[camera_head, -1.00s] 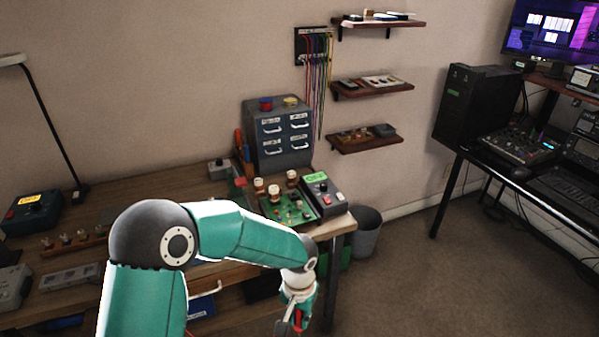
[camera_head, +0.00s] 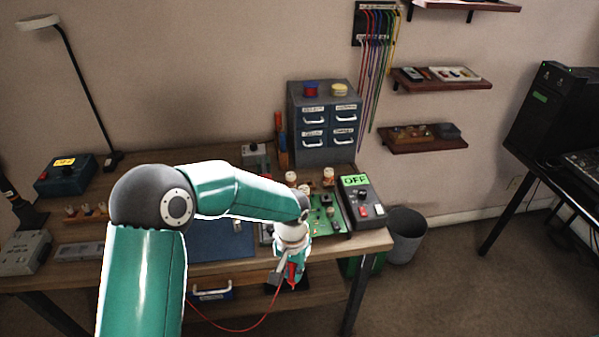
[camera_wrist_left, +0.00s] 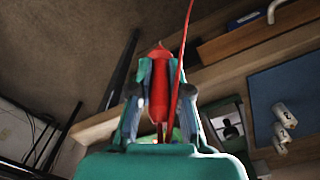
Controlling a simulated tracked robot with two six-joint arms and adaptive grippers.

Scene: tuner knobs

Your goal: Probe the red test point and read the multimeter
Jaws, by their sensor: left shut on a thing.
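My left gripper (camera_head: 287,266) is shut on a red probe (camera_wrist_left: 159,92), which has a red lead (camera_wrist_left: 183,45). In the head view the lead (camera_head: 235,330) hangs in a loop below the bench. The gripper is in front of the bench's front edge, apart from the green circuit board (camera_head: 325,222). My arm hides part of the board. I cannot make out a red test point. A dark device with a green display reading OFF (camera_head: 355,181) stands right of the board; I cannot tell whether it is the multimeter. My right gripper is not in view.
A grey drawer cabinet (camera_head: 328,131) stands behind the board. A blue mat (camera_head: 222,245) lies on the bench left of it. A teal box with a yellow display (camera_head: 65,163) is at the far left. A grey bin (camera_head: 407,237) stands right of the bench.

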